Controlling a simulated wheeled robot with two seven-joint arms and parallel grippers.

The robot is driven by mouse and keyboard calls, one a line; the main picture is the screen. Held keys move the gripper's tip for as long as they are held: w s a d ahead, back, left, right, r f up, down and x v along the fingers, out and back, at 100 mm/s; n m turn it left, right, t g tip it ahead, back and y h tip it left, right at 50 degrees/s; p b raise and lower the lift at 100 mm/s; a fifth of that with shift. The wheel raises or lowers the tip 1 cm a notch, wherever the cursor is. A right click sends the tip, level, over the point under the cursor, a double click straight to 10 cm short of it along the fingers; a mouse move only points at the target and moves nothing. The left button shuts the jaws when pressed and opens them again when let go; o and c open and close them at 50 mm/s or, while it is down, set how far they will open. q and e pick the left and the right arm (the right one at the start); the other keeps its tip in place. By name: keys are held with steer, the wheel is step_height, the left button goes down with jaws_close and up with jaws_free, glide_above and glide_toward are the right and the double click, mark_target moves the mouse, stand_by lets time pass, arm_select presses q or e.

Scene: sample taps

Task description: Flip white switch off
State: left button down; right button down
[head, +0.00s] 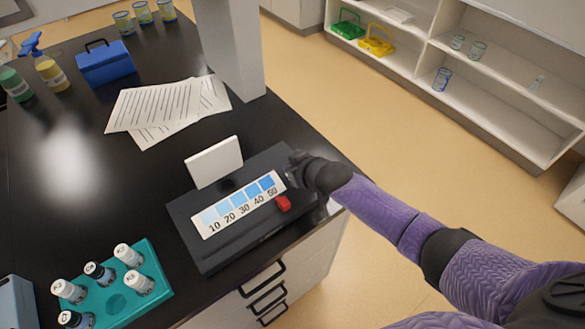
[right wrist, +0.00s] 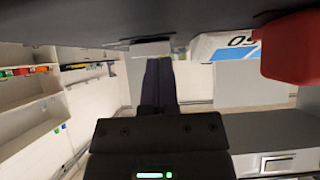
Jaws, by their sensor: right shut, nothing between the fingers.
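A dark device (head: 205,245) sits near the bench's right edge, with a blue scale strip (head: 238,205) marked 10 to 50 and a red knob (head: 283,203) at the 50 end. A blank white panel (head: 213,162) stands upright behind the strip. I cannot make out a white switch for certain. My right gripper (head: 298,159) is shut and empty at the device's far right corner; I cannot tell whether it touches. In the right wrist view, a small pale block (right wrist: 152,48) lies just beyond the fingertips, and the red knob (right wrist: 292,50) is at upper right. My left gripper is out of view.
A teal rack (head: 150,306) with several capped vials stands in front. A grey post (head: 228,45) rises behind the device. Open shelves (head: 500,85) stand across the floor.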

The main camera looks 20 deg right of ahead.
steer(key=shift+r+p, duration=0.45)
steer(key=r+p, duration=0.4)
steer(key=shift+w+a, duration=0.1)
steer(key=shift+w, duration=0.1)
steer(key=w+r+p+v, duration=0.1)
steer(key=p+v, duration=0.2)
steer(key=v, duration=0.6)
steer(key=shift+r+p, duration=0.15)
steer(key=shift+p, duration=0.15)
steer(key=shift+a, duration=0.1)
